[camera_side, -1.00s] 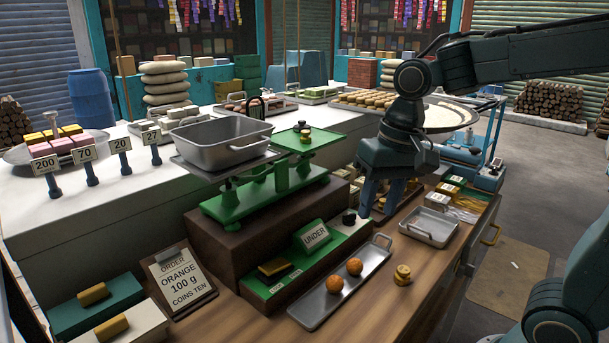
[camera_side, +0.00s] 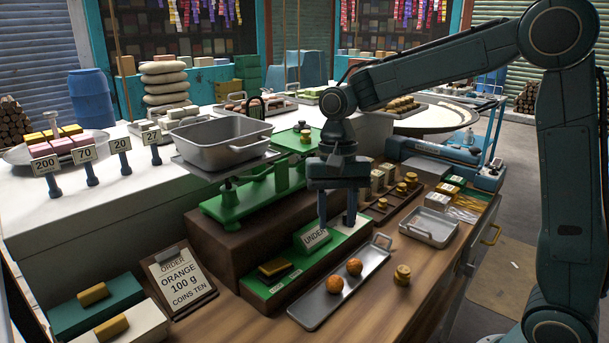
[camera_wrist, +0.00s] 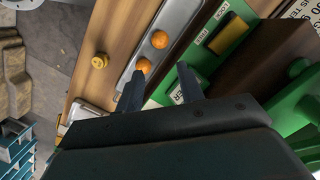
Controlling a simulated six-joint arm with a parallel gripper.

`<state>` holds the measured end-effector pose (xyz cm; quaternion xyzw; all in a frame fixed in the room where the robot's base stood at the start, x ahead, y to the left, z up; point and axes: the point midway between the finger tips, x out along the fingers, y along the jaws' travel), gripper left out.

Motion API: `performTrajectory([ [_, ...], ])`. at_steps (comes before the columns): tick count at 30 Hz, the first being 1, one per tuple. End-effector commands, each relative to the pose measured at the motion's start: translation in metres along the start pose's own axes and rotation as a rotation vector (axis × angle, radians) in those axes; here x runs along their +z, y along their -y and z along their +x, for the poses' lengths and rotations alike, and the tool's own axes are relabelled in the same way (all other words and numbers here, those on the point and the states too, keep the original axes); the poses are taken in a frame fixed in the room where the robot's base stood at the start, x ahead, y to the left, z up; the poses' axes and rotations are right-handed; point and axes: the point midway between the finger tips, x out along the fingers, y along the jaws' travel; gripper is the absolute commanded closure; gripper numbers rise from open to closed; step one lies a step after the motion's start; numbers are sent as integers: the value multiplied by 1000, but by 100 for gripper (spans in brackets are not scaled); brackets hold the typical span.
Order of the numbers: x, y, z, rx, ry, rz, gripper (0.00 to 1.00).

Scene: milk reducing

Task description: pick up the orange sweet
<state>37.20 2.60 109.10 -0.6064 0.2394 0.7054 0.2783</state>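Two round orange sweets lie on a long grey metal tray (camera_side: 312,309). The nearer orange sweet (camera_side: 335,284) and the farther orange sweet (camera_side: 354,267) sit close together but apart. My gripper (camera_side: 337,222) points down, open and empty, above and behind the tray, over the green box with the UNDER sign. In the wrist view my gripper's spread fingers (camera_wrist: 160,86) lie below the tray (camera_wrist: 181,18). One sweet (camera_wrist: 144,65) shows close beyond the left fingertip, the other (camera_wrist: 160,39) farther up.
A green scale (camera_side: 235,207) carries a metal pan (camera_side: 220,141). An order card (camera_side: 180,280) reads orange 100 g, coins ten.

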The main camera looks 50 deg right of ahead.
Motion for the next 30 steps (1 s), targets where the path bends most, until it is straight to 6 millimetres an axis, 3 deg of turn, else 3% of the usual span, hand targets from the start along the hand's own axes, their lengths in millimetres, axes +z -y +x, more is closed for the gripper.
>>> performTrajectory([
  [18, 1, 0, 76, 2, 1, -1, 62],
  [30, 1, 0, 86, 1, 0, -1, 62],
])
